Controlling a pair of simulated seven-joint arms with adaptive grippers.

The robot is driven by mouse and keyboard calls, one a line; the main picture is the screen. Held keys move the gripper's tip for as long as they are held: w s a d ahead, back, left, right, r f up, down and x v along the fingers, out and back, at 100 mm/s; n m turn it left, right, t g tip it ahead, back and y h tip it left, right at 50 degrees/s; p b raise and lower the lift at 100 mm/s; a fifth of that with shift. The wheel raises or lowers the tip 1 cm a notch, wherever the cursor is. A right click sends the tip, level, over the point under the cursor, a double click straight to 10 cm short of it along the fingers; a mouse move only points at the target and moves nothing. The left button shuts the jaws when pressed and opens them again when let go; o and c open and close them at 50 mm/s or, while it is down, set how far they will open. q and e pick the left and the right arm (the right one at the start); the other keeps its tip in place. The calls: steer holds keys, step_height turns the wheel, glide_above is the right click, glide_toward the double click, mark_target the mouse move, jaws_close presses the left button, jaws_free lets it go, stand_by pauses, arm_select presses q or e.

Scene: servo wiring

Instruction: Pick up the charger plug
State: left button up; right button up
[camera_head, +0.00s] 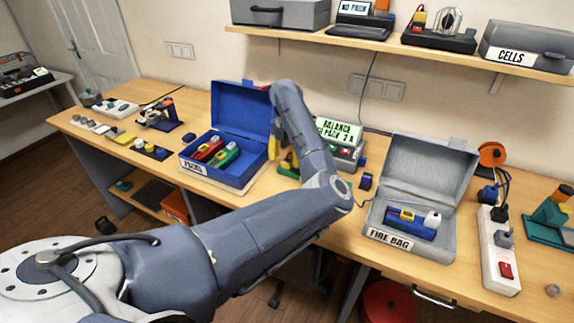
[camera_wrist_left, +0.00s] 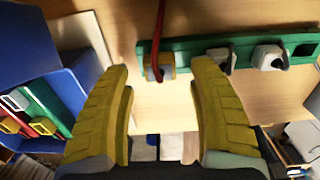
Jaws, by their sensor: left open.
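My left gripper (camera_head: 281,160) is over the table between the blue box and the display unit, largely hidden by my arm in the head view. In the left wrist view its yellow fingers (camera_wrist_left: 161,80) are wide apart with nothing between them. Just beyond the fingertips, a plug-like yellow-and-grey piece with a red cable (camera_wrist_left: 156,68) sits at the left end of a green rail (camera_wrist_left: 193,48). I cannot tell if it is the charger plug. A dark plug (camera_head: 504,238) sits on the white power strip (camera_head: 488,250) at the right. My right gripper is not in view.
The open blue box (camera_head: 222,178) holds red and green packs, left of the gripper. The display unit (camera_head: 340,134) stands behind it. The open grey FIRE BAG box (camera_head: 447,166) is to the right. Bare tabletop (camera_head: 345,225) lies in front of the display unit.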

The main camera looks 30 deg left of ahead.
arm_select(q)
steer(key=shift+f, duration=1.35)
steer(key=c, duration=1.3)
